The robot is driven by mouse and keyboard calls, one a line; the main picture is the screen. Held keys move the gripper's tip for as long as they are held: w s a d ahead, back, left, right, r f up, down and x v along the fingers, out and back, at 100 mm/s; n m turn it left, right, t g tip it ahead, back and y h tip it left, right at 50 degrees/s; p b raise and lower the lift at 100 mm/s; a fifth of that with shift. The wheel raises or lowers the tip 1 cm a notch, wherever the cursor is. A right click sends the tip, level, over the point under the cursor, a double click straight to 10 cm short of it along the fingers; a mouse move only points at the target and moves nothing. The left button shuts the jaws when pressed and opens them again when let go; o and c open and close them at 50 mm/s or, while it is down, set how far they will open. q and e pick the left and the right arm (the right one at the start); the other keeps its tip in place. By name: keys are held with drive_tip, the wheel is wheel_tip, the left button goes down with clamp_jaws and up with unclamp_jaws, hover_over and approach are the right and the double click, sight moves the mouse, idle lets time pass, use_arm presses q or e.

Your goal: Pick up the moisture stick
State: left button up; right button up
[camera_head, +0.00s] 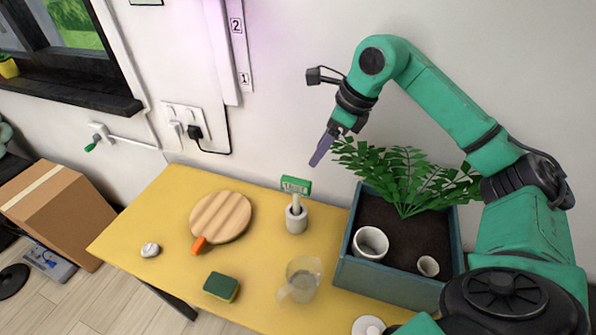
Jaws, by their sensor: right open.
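The moisture stick (296,185), with a green head and a pale display, stands upright in a small white holder (297,220) on the yellow table. Its lower part is hidden inside the holder. My right gripper (318,157) is open and empty, above and slightly right of the stick's head, with its purplish fingers pointing down. It looks apart from the stick. My left gripper is out of view.
A planter box (346,266) with a leafy plant (405,178) and two pots stands right of the stick. A round wooden board (220,216), a sponge (221,287) and a clear jug (301,278) are on the table (150,205). The wall is close behind.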

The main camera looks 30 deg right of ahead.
sight(300, 181)
drive_tip(key=a+f, duration=0.1)
drive_tip(key=a+f+p, duration=0.1)
drive_tip(key=f, duration=0.1)
drive_tip(key=a+f+p, duration=0.1)
drive_tip(key=f, duration=0.1)
drive_tip(key=shift+s+a+f, duration=0.15)
drive_tip(key=shift+a, duration=0.15)
drive_tip(key=p+x, duration=0.1)
drive_tip(key=x, duration=0.1)
drive_tip(key=p+x, duration=0.1)
drive_tip(key=x, duration=0.1)
drive_tip(key=w+p+x, duration=0.1)
drive_tip(key=x, duration=0.2)
drive_tip(key=shift+d+p, duration=0.3)
drive_tip(key=shift+p, duration=0.1)
drive_tip(key=shift+f, duration=0.2)
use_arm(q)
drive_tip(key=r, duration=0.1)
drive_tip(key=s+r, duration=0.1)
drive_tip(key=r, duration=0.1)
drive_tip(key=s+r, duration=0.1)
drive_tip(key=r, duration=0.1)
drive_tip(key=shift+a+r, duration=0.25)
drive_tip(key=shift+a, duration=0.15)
use_arm(e)
clamp_jaws()
